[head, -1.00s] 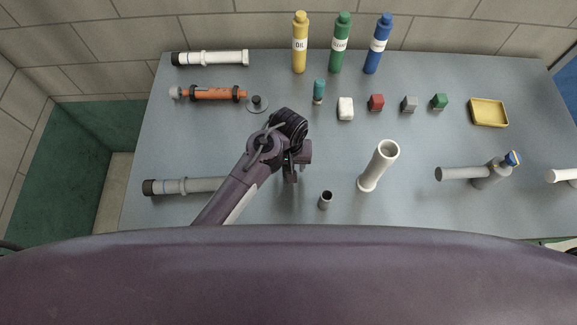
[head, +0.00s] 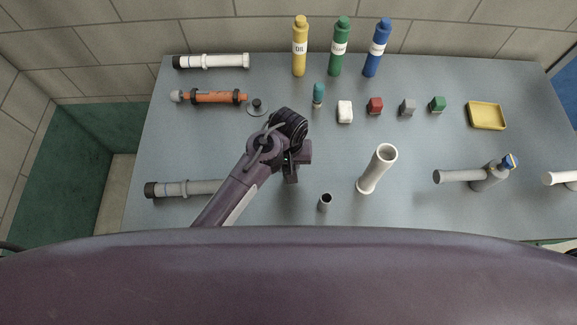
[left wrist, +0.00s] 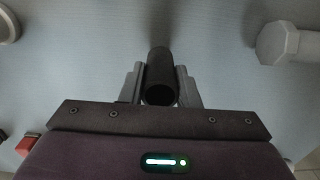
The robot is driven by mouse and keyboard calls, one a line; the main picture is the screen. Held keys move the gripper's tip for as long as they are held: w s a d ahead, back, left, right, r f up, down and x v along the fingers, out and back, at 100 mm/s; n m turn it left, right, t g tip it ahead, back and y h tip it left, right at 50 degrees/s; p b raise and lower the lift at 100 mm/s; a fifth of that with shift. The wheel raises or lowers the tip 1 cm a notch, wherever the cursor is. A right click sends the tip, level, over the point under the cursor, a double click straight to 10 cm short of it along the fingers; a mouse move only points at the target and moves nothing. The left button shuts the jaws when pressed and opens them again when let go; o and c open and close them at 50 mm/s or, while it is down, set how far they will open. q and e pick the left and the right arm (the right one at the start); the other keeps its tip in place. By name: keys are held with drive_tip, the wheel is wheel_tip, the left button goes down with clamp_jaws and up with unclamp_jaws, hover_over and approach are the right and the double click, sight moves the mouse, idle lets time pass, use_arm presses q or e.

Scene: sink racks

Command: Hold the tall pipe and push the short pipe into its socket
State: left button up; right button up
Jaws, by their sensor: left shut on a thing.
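My left gripper (head: 292,172) is over the middle of the bench. In the left wrist view, its fingers (left wrist: 160,88) are shut on a dark pipe (left wrist: 160,68) with its open end toward the camera. In the head view, that pipe is hard to make out against the hand. The tall white pipe (head: 377,170) stands upright on the bench, right of the gripper and apart from it. A short grey pipe (head: 325,203) with a dark bore stands between them, nearer the front edge. My right gripper is not in view.
A grey pipe (head: 190,188) lies at front left, partly behind my arm. A grey fitting with a blue handle (head: 490,176) is at right. Bottles (head: 340,50), small blocks (head: 375,106) and a yellow tray (head: 486,116) are farther back.

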use_arm(q)
drive_tip(key=shift+r+p, duration=0.35)
drive_tip(key=shift+r, duration=2.85)
drive_tip(key=shift+f, duration=0.6)
wheel_tip(320, 180, down, 4)
drive_tip(key=shift+s+f+b, duration=0.1)
drive_tip(key=shift+f+b, duration=0.05)
drive_tip(key=shift+b, duration=0.15)
wheel_tip(320, 180, down, 3)
drive_tip(key=b, duration=0.2)
drive_tip(key=shift+f+b, duration=0.1)
drive_tip(key=shift+b, duration=0.2)
wheel_tip(320, 180, up, 2)
drive_tip(key=shift+r+p, duration=0.1)
drive_tip(key=shift+p, duration=0.65)
drive_tip(key=shift+c, duration=0.8)
drive_tip(key=shift+r, duration=0.7)
